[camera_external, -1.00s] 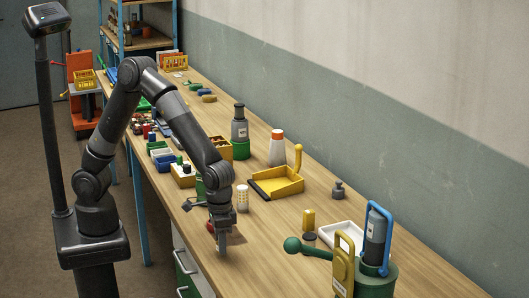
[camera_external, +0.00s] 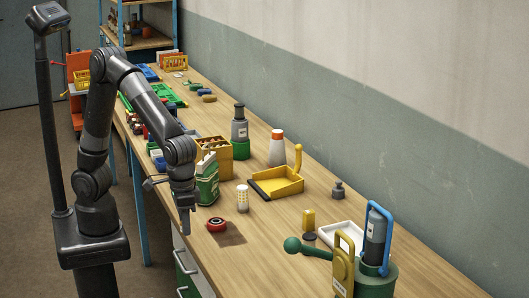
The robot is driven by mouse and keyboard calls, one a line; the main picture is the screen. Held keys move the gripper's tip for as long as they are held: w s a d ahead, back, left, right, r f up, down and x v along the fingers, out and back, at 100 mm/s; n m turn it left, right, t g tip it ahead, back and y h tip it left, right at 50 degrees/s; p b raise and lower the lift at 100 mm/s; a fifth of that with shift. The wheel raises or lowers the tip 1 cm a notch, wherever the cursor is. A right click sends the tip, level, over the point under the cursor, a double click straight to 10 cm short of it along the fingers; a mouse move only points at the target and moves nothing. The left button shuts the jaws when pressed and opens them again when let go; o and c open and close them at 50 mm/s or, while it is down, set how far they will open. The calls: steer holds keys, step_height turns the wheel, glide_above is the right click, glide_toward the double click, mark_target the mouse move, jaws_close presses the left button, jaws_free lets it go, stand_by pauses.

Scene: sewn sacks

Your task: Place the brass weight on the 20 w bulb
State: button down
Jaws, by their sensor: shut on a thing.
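My gripper (camera_external: 185,228) points down at the near left edge of the workbench, left of a round red thing with a dark centre (camera_external: 217,224). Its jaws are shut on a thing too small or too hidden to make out. I cannot pick out the brass weight or the 20 w bulb with certainty. A dark grey knobbed weight-like piece (camera_external: 338,191) stands upright toward the wall side of the bench, far from my gripper.
A green and white carton (camera_external: 207,184) and a pale dotted cylinder (camera_external: 242,198) stand close right of my arm. Bare wood (camera_external: 262,262) is free in front.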

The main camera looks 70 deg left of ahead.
steer(key=w+a+r+n, duration=0.4)
steer(key=w+a+n, duration=0.4)
steer(key=w+a, duration=0.1)
steer(key=w+a+r+n, duration=0.5)
steer(key=w+a+n, duration=0.3)
steer(key=w+a, duration=0.1)
glide_above(242, 187)
step_height(242, 187, down, 7)
steer(key=shift+s+d+r, duration=0.1)
steer(key=shift+s, duration=0.05)
steer(key=shift+w+a+f, duration=0.25)
steer(key=shift+w+f, duration=0.05)
steer(key=shift+f, duration=1.9)
steer(key=shift+f, duration=0.2)
steer(key=c, duration=1.1)
jaws_free()
